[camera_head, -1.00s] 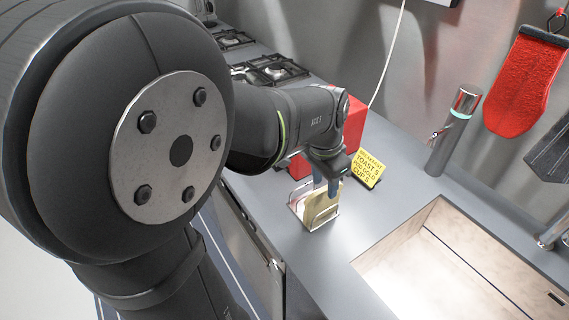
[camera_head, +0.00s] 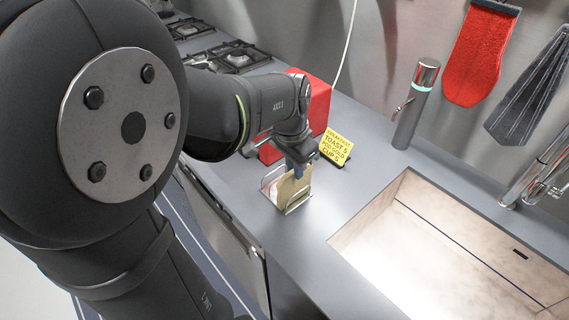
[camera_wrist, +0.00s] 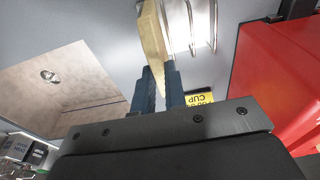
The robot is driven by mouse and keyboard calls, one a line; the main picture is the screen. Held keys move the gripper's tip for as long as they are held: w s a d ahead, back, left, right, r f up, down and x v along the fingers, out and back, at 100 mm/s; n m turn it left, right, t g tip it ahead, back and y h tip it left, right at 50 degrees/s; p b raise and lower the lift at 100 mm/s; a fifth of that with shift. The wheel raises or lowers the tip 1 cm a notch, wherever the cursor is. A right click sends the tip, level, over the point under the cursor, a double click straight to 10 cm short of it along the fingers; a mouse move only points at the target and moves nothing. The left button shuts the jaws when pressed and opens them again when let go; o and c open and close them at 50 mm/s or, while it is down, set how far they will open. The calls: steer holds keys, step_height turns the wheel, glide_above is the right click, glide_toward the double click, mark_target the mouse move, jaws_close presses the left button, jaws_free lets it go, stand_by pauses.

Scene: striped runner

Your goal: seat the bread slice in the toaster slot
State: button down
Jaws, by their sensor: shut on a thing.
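My gripper (camera_head: 297,168) is shut on the tan bread slice (camera_head: 292,187), seen edge-on between the blue fingers (camera_wrist: 160,78) in the wrist view (camera_wrist: 152,38). The slice stands roughly upright at a wire rack (camera_head: 300,208) on the counter. In the wrist view the rack's wires (camera_wrist: 194,25) run close beside the slice. I cannot tell whether it is between the wires or just above them. A red box-like body (camera_head: 318,98), probably the toaster, stands behind my wrist, also in the wrist view (camera_wrist: 275,80). Its slot is hidden.
A yellow sign (camera_head: 337,147) stands right of the rack, close to my gripper. The sink (camera_head: 360,222) opens at the right, with a steel dispenser (camera_head: 413,105) behind it. A gas hob (camera_head: 236,57) lies at the back. Counter in front of the rack is clear.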

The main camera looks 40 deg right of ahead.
steer(key=r, duration=0.4)
steer(key=shift+s+r, duration=0.15)
steer(key=shift+s, duration=0.2)
steer(key=s+r, duration=0.6)
steer(key=s, duration=0.4)
steer(key=w+d+r, duration=0.6)
steer(key=w+d, duration=0.5)
steer(key=w, duration=0.1)
steer(key=w+d+r, duration=0.1)
steer(key=w+d, duration=0.1)
steer(key=w, duration=0.7)
steer(key=w+d, duration=0.2)
steer(key=w, duration=0.7)
step_height(320, 180, down, 9)
steer(key=shift+f, duration=0.15)
steer(key=shift+d+f, duration=0.1)
steer(key=shift+f, duration=0.05)
steer(key=c, duration=1.5)
jaws_free()
